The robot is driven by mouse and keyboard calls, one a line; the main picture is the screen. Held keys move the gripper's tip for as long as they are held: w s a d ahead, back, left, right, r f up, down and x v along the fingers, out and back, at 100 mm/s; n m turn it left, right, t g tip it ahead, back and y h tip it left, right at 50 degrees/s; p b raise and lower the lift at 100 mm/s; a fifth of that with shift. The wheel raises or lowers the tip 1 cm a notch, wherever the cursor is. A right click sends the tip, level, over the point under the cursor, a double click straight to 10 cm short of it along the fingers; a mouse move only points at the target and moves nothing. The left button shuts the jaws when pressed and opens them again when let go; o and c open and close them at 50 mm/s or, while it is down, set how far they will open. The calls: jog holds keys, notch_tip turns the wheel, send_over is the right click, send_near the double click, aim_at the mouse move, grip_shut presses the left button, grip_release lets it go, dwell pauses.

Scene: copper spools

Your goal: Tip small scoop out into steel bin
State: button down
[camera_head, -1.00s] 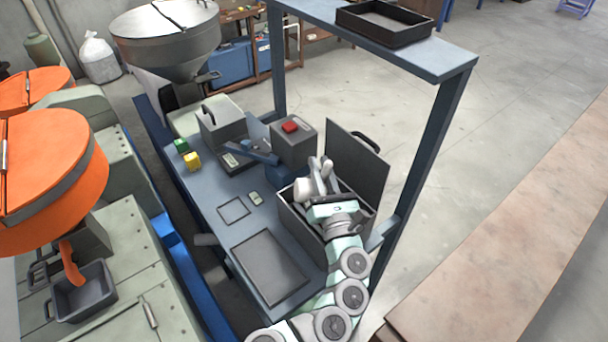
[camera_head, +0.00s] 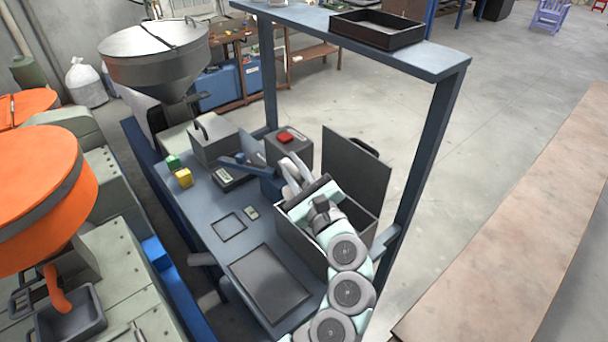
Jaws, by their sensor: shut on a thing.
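A grey open-topped bin (camera_head: 302,240) with a dark raised lid (camera_head: 357,172) stands at the right side of the blue-grey bench; I take it for the steel bin. My arm reaches up from the bottom of the picture, over this bin. My gripper (camera_head: 292,174) is at the bin's far left rim, small and partly covered by my own arm. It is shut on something. I take this for the small scoop, but its shape and contents cannot be made out. The inside of the bin is mostly hidden by my arm.
A flat dark plate (camera_head: 270,282) lies on the bench (camera_head: 205,205). A frame post (camera_head: 425,150) rises right of the bin.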

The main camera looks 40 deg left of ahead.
jog(key=n+b, duration=0.1)
jog(key=s+a+f+n+b, duration=0.1)
jog(key=n+b, duration=0.1)
jog(key=shift+g+h, duration=0.4)
jog(key=n+h+b, duration=0.1)
jog(key=n, duration=0.1)
jog(key=r+n+h+b, duration=0.1)
jog(key=n, duration=0.2)
jog(key=s+n+h+b, duration=0.1)
jog(key=n, duration=0.2)
jog(key=shift+a+r, duration=0.4)
